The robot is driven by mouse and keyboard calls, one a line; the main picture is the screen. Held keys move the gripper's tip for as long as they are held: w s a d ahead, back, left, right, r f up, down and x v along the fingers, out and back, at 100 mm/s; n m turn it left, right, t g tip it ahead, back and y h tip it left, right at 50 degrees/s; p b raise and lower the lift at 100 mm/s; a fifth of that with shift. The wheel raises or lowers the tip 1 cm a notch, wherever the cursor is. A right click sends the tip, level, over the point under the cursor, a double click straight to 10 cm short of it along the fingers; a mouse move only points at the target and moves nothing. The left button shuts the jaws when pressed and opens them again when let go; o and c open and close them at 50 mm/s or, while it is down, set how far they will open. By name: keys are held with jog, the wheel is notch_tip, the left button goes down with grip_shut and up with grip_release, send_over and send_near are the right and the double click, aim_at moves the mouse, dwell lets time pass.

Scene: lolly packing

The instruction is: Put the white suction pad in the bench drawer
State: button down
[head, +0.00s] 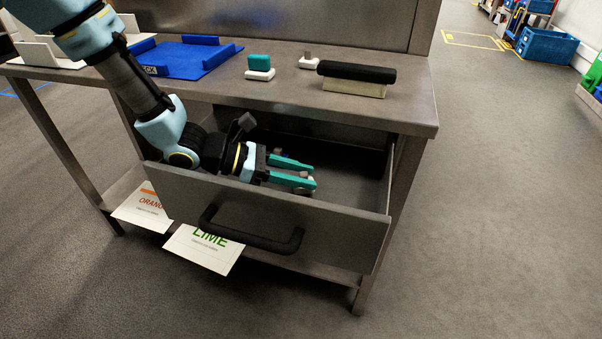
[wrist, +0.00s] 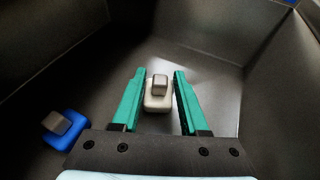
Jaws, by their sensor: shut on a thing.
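The bench drawer (head: 275,218) is pulled open. My gripper (head: 312,176) reaches down inside it, its two teal fingers pointing right. In the wrist view my gripper (wrist: 160,73) is shut on the white suction pad (wrist: 157,104), a white rounded base with a small grey block on top, held between the fingers. The pad is low over the dark drawer floor; I cannot tell whether it touches it. In the head view the fingers mostly hide it.
A blue pad with a grey block (wrist: 64,128) lies on the drawer floor to the left. On the bench top (head: 420,112) stand a teal-topped pad (head: 260,67), another white pad with a grey knob (head: 309,62), a black-topped block (head: 355,78) and a blue tray (head: 185,58).

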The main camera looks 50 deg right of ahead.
jog(key=shift+f, duration=0.3)
jog(key=shift+c, duration=2.1)
grip_release()
jog(key=shift+r, duration=0.2)
jog(key=shift+r, duration=0.3)
jog(key=v, duration=1.2)
jog(key=shift+r, duration=0.2)
jog(key=shift+w+d, duration=0.1)
jog(key=shift+r, duration=0.15)
